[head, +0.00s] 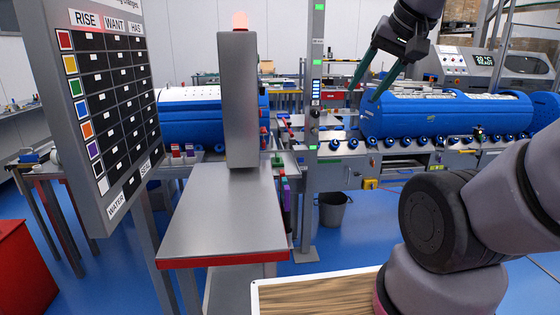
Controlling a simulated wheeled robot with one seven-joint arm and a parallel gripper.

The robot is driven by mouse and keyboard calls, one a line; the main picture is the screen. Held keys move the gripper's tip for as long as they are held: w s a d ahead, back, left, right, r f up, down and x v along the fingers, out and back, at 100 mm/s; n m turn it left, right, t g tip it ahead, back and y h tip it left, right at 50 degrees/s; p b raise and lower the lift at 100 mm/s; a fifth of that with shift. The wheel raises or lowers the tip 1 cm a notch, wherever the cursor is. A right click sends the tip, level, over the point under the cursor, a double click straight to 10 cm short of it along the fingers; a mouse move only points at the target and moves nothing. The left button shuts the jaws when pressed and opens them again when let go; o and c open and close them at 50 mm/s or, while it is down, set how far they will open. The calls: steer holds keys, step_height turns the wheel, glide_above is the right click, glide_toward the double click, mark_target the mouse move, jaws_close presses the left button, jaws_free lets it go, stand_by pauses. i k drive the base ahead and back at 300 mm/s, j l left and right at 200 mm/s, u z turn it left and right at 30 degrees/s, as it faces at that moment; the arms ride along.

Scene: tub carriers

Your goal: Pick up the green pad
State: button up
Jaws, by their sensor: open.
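My gripper (365,92) is at the upper right with its two teal fingers spread and nothing between them. It hangs in front of the right blue tub (455,117), high above the floor. A small green piece (277,161) shows beside the grey column, above a row of hanging coloured pieces (286,195). It may be the green pad, but it is too small and partly crowded to be sure. My gripper is well up and to the right of it, not touching it. A green square (75,88) also shows on the black chart board (118,120).
A grey table with a red front edge (220,215) and an upright grey column (238,100) stand at the centre. A grey post (313,150) rises to its right. A grey bin (333,208) stands on the blue floor. A wood-topped surface (320,296) is in front.

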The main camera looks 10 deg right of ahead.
mark_target(278, 162)
steer(key=i+l+u, duration=0.2)
steer(key=i+l, duration=0.15)
steer(key=l, duration=0.3)
steer(key=i+l, duration=0.2)
steer(key=i+l+u, duration=0.15)
steer(key=l, duration=0.3)
steer(key=i+l+u, duration=0.1)
steer(key=l, duration=0.25)
steer(key=i+l+u, duration=0.1)
steer(key=l, duration=0.25)
steer(key=i+l+u, duration=0.1)
steer(key=l, duration=0.25)
steer(key=i+l+u, duration=0.2)
steer(key=i+l, duration=0.45)
steer(key=i+l+u, duration=0.15)
steer(key=i+l, duration=0.4)
steer(key=l, duration=0.25)
steer(key=i, duration=0.45)
